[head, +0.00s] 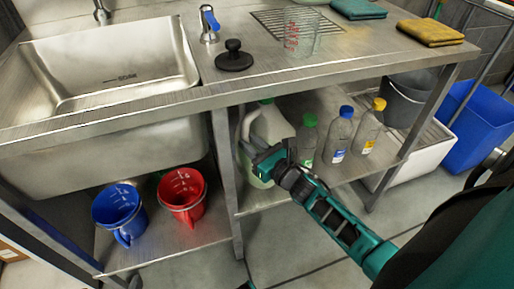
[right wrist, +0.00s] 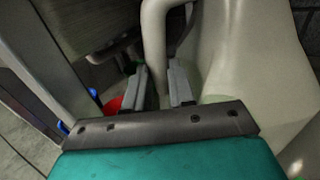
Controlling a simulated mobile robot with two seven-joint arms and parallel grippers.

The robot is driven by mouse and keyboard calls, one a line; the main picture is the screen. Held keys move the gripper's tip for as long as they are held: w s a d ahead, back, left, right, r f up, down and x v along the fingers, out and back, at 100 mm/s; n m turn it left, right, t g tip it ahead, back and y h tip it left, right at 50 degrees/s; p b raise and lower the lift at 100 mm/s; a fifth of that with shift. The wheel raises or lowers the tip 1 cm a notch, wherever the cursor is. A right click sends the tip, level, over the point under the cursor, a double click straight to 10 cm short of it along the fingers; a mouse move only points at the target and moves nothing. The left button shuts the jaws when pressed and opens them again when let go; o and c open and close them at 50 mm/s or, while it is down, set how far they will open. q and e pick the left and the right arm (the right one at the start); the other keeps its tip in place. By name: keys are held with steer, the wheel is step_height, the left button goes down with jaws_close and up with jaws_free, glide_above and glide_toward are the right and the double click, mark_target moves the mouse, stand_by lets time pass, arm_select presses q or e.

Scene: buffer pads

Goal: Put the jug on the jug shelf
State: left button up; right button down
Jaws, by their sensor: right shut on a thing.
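The pale, translucent jug (head: 272,124) with a green cap is upright over the shelf (head: 250,202) under the counter, near the middle leg. My right gripper (head: 262,158) reaches in from the right and is shut on the jug's handle. In the right wrist view the gripper's fingers (right wrist: 163,88) sit at the lower part of the handle (right wrist: 154,40), beside the jug's body (right wrist: 245,60). My arm hides the lower jug, so I cannot tell whether its base touches the shelf. My left gripper is not in view.
Bottles with green (head: 307,140), blue (head: 339,135) and yellow (head: 369,127) caps stand right of the jug. A blue measuring jug (head: 117,207) and a red one (head: 182,196) stand left, beyond the metal leg (head: 226,170). The counter edge (head: 330,78) overhangs the shelf.

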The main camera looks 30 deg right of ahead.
steer(key=f+b, duration=0.1)
steer(key=f, duration=0.1)
steer(key=shift+w+f+b, duration=0.35)
steer(key=shift+b, duration=0.05)
steer(key=shift+f, duration=0.15)
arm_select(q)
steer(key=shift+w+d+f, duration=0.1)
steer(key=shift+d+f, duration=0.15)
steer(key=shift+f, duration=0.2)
